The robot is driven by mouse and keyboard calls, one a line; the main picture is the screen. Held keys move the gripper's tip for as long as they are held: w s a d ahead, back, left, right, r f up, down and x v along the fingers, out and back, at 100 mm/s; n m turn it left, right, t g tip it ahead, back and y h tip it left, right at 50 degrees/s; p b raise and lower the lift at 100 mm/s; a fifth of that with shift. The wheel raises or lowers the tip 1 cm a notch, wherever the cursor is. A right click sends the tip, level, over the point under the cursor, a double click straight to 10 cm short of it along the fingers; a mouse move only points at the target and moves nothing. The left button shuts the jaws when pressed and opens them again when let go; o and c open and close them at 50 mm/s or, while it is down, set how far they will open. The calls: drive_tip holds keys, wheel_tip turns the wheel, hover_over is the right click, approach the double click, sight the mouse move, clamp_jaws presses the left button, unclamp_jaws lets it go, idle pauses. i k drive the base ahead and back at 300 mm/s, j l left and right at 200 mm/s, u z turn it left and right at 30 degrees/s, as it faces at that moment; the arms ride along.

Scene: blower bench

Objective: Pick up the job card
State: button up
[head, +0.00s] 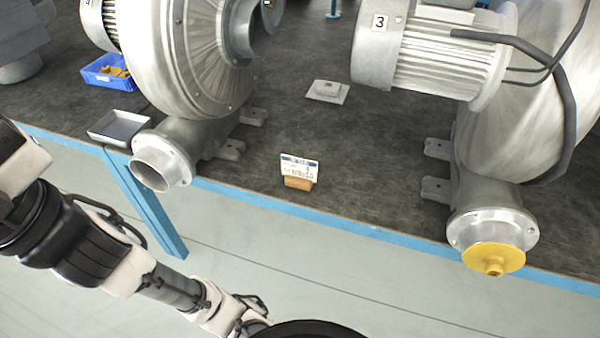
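The job card (300,166) is a small white card with a blue header and dark print. It stands upright in a small wooden block (298,183) near the front edge of the dark bench top (350,190), between two large blowers. My arm crosses the lower left of the head view, in front of and below the bench edge. My gripper cannot be made out in this view, so its state and what it may hold are hidden.
A left blower (190,60) with an open outlet (160,163) and a right blower (500,90) with a yellow-capped outlet (494,258) flank the card. A metal tray (118,128), a blue bin (108,72) and a flat grey plate (327,92) also lie there. Bench around the card is clear.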

sight(299, 172)
drive_tip(key=i+l+u, duration=0.1)
drive_tip(key=i+l, duration=0.2)
drive_tip(key=l, duration=0.15)
drive_tip(key=i+l, duration=0.3)
drive_tip(key=l, duration=0.2)
drive_tip(key=j+u, duration=0.05)
